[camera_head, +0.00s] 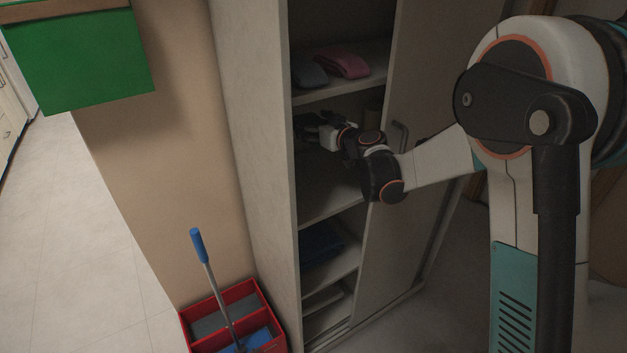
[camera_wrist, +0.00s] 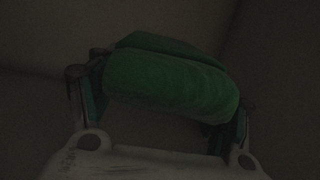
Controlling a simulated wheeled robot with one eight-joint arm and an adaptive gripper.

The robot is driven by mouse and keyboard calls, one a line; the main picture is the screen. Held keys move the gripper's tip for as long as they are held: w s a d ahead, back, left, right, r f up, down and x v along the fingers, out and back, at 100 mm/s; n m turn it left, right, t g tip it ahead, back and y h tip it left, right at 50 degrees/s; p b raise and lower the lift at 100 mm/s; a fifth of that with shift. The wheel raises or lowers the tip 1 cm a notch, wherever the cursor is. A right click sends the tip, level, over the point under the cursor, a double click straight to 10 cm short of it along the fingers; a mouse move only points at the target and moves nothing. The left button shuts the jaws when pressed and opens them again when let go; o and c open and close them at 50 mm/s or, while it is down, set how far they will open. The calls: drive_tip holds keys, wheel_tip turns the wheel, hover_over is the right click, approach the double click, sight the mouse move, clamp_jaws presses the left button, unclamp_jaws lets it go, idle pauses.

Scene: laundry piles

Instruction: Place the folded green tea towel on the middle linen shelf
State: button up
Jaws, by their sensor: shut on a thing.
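The folded green tea towel (camera_wrist: 170,85) is between the two fingers of my gripper (camera_wrist: 165,110) in the wrist view, and the fingers are shut on it. In the head view my gripper (camera_head: 312,127) reaches into the open cupboard, over the middle linen shelf (camera_head: 325,195) and below the shelf with folded cloths. The towel cannot be made out in the head view; it is dark there. I cannot tell whether the towel touches the shelf.
A grey cloth (camera_head: 308,73) and a pink cloth (camera_head: 342,64) lie on the shelf above. A dark blue cloth (camera_head: 318,243) lies on a lower shelf. The cupboard door (camera_head: 375,240) is to the right of my gripper. A red caddy (camera_head: 262,290) with a blue-handled tool stands in front at left.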

sight(313, 188)
wheel_tip(313, 188, down, 19)
drive_tip(key=b, duration=0.7)
drive_tip(key=shift+s+f, duration=0.1)
drive_tip(key=shift+f, duration=0.05)
drive_tip(key=o, duration=1.2)
drive_tip(key=shift+f, duration=0.1)
drive_tip(key=shift+o, duration=0.2)
drive_tip(key=shift+s+d, duration=0.1)
drive_tip(key=p+v, duration=0.4)
drive_tip(key=v, duration=0.8)
